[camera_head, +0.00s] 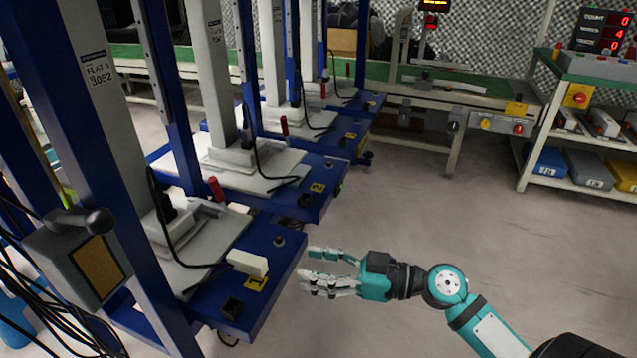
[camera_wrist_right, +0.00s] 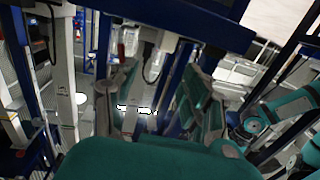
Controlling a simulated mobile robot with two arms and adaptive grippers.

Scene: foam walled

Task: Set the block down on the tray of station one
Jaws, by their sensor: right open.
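A cream-white block (camera_head: 247,263) lies on the blue front ledge of the nearest station, beside a yellow label (camera_head: 256,283) that seems to read 1. The blue tray ledge (camera_head: 262,308) of that station is otherwise mostly bare at its front. My right gripper (camera_head: 308,267) is open and empty, just right of the ledge's edge and apart from the block. Its two spread fingers also show in the right wrist view (camera_wrist_right: 168,85), with nothing between them. I cannot pick out the block in that view. My left gripper is not in view.
A small black box (camera_head: 232,308) and a dark knob (camera_head: 279,240) sit on the same ledge. A red-handled lever (camera_head: 215,188) and a black cable stand behind. A grey control box (camera_head: 80,255) is at left. More stations stand farther back. The floor at right is clear.

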